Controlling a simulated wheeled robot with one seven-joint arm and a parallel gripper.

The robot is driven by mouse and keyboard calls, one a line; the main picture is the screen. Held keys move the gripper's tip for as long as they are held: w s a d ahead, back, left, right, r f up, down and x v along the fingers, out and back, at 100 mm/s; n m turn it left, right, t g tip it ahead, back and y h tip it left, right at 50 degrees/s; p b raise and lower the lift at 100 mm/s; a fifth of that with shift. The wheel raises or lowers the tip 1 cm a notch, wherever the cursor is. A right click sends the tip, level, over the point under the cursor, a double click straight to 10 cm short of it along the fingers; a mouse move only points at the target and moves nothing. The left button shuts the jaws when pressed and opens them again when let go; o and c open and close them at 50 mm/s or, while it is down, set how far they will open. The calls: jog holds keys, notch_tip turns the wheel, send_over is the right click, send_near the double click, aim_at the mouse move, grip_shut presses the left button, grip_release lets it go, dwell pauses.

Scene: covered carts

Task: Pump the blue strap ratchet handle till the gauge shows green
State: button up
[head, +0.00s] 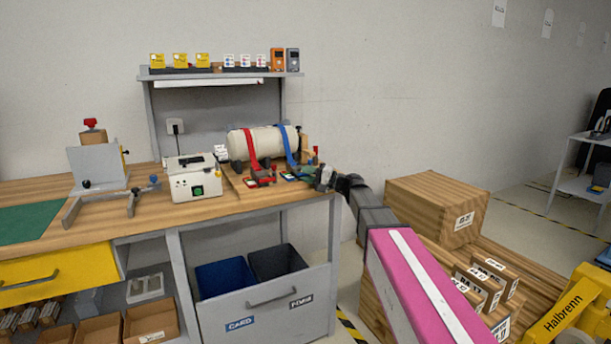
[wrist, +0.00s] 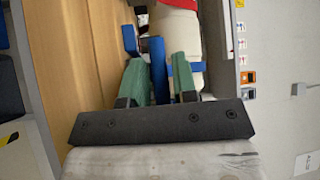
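A cream roll (head: 265,142) lies on the bench with a red strap (head: 250,147) and a blue strap (head: 286,145) over it. The blue strap's ratchet (head: 299,171) is at its front, partly hidden by my gripper (head: 322,178). In the wrist view, my gripper (wrist: 161,75) has its two green fingers apart. A blue bar (wrist: 157,62), seemingly part of the blue ratchet, stands between them, close to the left finger. A second blue piece (wrist: 130,40) is farther left. A small green patch shows by the ratchet in the head view, but I cannot read any gauge.
The red ratchet (head: 262,172) sits just left of the blue one. A white box with a green button (head: 195,180) is farther left. A wooden crate (head: 437,207) and boxes stand right of the bench. Bins (head: 225,275) are below.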

jog(key=shift+w+a, duration=0.1)
jog(key=shift+a, duration=0.3)
jog(key=shift+c, duration=0.2)
grip_shut()
jog(key=shift+r, duration=0.15)
